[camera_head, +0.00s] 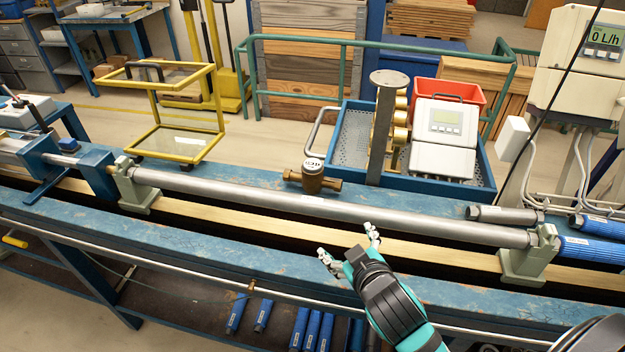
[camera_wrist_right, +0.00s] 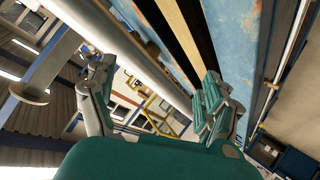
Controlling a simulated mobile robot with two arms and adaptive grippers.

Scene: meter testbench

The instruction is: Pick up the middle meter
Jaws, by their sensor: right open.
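A small brass meter (camera_head: 313,180) with a white round cap stands upright on the blue bench, just behind the long grey pipe (camera_head: 330,207), near the middle of the head view. My right gripper (camera_head: 348,247) is open and empty in front of the pipe, over the bench's near side, below and right of the meter. The pipe lies between them in the picture. I cannot make out the meter clearly there. My left gripper is not in view.
Green clamps (camera_head: 529,262) support the pipe. A short grey pipe (camera_head: 503,215) lies at right.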

